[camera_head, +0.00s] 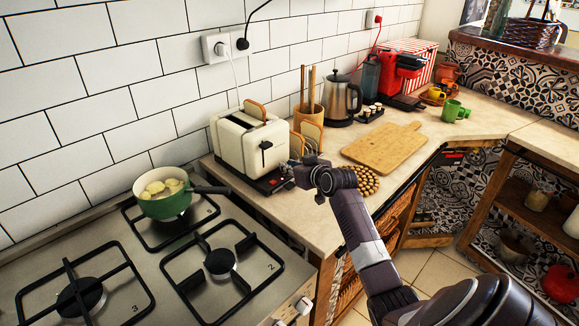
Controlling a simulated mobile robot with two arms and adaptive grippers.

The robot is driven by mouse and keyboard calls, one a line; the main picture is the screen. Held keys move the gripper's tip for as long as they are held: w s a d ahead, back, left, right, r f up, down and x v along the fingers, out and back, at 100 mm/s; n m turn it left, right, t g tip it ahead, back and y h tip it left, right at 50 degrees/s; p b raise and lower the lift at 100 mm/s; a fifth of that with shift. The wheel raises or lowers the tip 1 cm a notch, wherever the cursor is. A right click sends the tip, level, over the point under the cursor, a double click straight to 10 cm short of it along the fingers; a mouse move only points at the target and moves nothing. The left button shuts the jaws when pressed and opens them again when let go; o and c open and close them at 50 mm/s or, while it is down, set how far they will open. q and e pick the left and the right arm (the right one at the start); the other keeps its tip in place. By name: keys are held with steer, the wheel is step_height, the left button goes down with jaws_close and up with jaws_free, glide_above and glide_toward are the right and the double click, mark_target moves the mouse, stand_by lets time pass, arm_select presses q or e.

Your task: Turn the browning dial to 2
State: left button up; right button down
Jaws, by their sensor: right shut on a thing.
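The cream toaster (238,140) stands on the counter to the right of the stove, with slices of bread showing in its slots. Its dark lever (265,146) is on the end facing my right gripper. My right gripper (288,172) is at the lower part of that end, shut on the browning dial. The dial is small and hidden by the fingers, so its setting cannot be read. My left gripper is not in view.
A green pot (165,203) sits on the hob to the left. A wooden board (383,148), a kettle (341,100) and a round woven trivet (362,180) are on the counter to the right. Toast slices (311,134) stand behind my gripper.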

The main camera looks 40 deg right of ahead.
steer(key=shift+a+r+h+p, duration=0.1)
steer(key=shift+r+h+p, duration=0.15)
steer(key=shift+p, duration=0.55)
steer(key=m+h+p, duration=0.1)
steer(key=m+p, duration=0.1)
steer(key=p, duration=0.1)
steer(key=shift+a+g+h, duration=0.2)
steer(key=shift+g+h, duration=0.15)
steer(key=shift+g, duration=0.05)
steer(key=shift+w+h+p, duration=0.1)
steer(key=shift+h+p, duration=0.2)
steer(key=shift+p, duration=0.15)
steer(key=shift+a+f+m+g+h, duration=0.1)
steer(key=shift+f+m+g+h, duration=0.1)
steer(key=shift+m+g+h, duration=0.5)
steer(key=shift+w+f+m+h, duration=0.1)
steer(key=shift+m+h, duration=0.3)
steer(key=shift+m, duration=0.2)
steer(key=shift+m+g+h+b, duration=0.5)
steer(key=shift+m+h, duration=0.1)
steer(key=shift+h, duration=0.1)
